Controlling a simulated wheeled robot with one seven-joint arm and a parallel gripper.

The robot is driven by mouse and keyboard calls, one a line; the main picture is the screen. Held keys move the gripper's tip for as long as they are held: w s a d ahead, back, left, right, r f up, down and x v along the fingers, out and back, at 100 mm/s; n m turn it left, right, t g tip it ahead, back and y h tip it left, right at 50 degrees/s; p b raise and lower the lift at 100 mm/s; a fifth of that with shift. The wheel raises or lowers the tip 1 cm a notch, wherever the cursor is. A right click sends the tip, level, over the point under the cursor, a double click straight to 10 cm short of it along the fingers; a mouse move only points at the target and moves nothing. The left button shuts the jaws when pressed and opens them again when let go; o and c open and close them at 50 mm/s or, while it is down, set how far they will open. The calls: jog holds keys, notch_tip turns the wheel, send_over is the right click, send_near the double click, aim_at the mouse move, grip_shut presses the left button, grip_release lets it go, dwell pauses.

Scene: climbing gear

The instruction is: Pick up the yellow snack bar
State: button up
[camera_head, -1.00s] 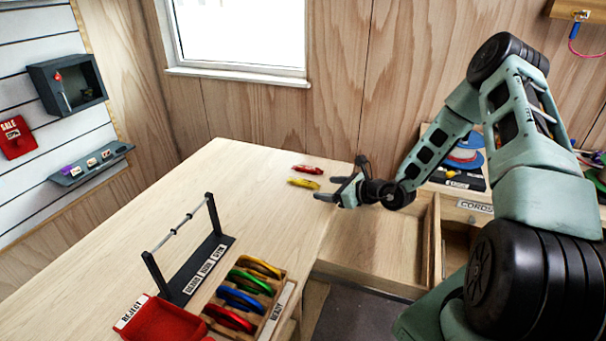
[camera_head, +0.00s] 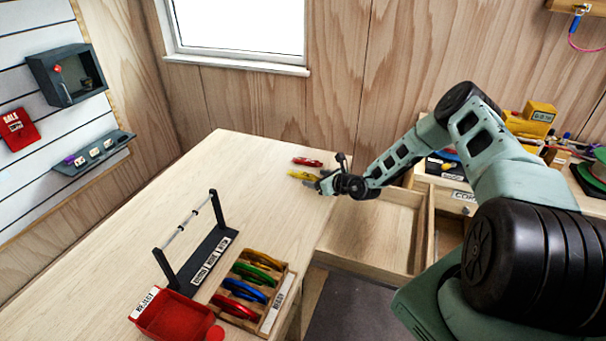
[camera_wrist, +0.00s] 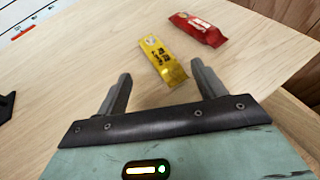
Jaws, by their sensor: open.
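The yellow snack bar (camera_wrist: 163,61) lies flat on the wooden table, ahead of my gripper and between the lines of its two fingers in the wrist view. Its near end comes close to the right finger; I cannot tell whether they touch. In the head view the yellow bar (camera_head: 303,176) shows just left of my gripper (camera_head: 322,186), which partly covers its right end. In the wrist view my gripper (camera_wrist: 160,88) is open with nothing between its fingertips.
A red snack bar (camera_wrist: 199,29) lies just beyond the yellow one. The table (camera_head: 170,205) is clear to the left. A black rack (camera_head: 195,260), a crate of coloured rings (camera_head: 272,312) and a red reject bin (camera_head: 165,318) stand at the front. An open drawer (camera_head: 425,235) is at right.

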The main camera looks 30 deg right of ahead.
aim_at(307, 175)
jog(key=shift+w+a+p, duration=0.1)
jog(key=shift+w+p, duration=0.35)
jog(key=shift+w, duration=0.15)
jog(key=shift+p+x, duration=0.75)
jog(key=shift+x, duration=1.35)
jog(key=shift+f, duration=0.1)
jog(key=shift+c, duration=0.2)
jog(key=c, duration=1.3)
